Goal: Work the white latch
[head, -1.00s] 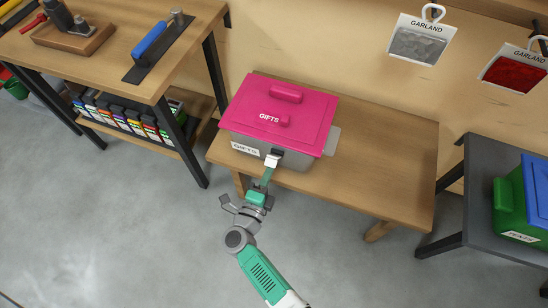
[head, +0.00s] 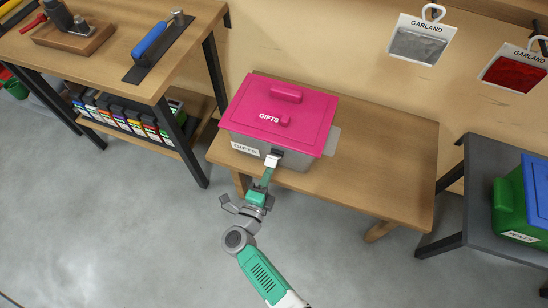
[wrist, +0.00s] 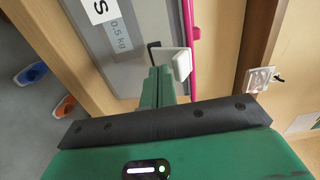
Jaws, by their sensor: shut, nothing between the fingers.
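A grey box with a pink lid (head: 300,110) marked GIFTS sits on a low wooden bench. The white latch (head: 274,158) is on the box's front side, just under the lid's edge. In the wrist view the white latch (wrist: 182,64) stands out from the grey box wall next to the pink lid edge. My gripper (head: 269,172) reaches up to the latch from the front. In the wrist view my gripper's green fingers (wrist: 160,82) are together and empty, with their tips right beside the latch. I cannot tell whether they touch it.
The wooden bench (head: 380,170) is clear to the right of the box. A taller table (head: 80,60) with tools stands at left. A dark table (head: 480,200) with a green and blue box (head: 515,215) is at right. Garland packs (head: 418,45) hang on the wall.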

